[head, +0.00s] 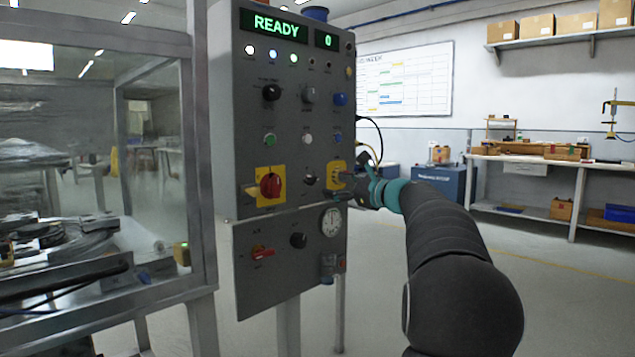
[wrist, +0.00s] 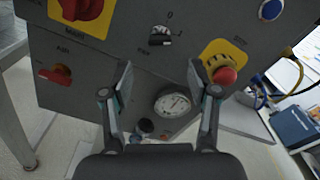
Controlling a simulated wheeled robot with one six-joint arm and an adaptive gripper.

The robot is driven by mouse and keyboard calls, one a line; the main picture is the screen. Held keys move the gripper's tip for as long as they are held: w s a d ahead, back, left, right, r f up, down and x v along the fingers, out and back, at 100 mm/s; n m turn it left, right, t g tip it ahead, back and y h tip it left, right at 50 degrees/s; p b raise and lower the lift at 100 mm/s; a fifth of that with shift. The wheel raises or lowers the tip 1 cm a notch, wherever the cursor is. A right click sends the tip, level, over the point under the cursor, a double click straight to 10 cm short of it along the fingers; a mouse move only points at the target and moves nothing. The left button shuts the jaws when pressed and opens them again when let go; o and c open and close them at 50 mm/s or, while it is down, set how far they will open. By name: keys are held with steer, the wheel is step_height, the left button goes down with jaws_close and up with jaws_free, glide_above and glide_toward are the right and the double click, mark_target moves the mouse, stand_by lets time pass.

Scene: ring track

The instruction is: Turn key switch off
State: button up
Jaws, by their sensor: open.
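The key switch (wrist: 160,38) is a small black and silver knob with marks above and beside it. It sits between the red main switch and the red stop button on the grey panel. It also shows in the head view (head: 310,179), just left of my gripper (head: 348,192). In the wrist view my gripper (wrist: 159,76) is open and empty, its fingers apart. The key switch appears just beyond the gap between the fingertips and seems not touched. I cannot tell the exact distance to the panel.
The red main switch (head: 270,185) is to the left. The red stop button on yellow (wrist: 225,74) is close to the right fingertip. A gauge (wrist: 172,103) lies below. The panel display (head: 277,27) reads READY. A glazed metal enclosure (head: 205,200) stands left of the panel.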

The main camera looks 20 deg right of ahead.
mark_target(315, 182)
steer(key=p+x, duration=0.1)
steer(key=x, duration=0.6)
steer(key=shift+w+a, duration=0.15)
steer(key=shift+w, duration=0.15)
jaws_close()
steer(key=shift+f, duration=0.1)
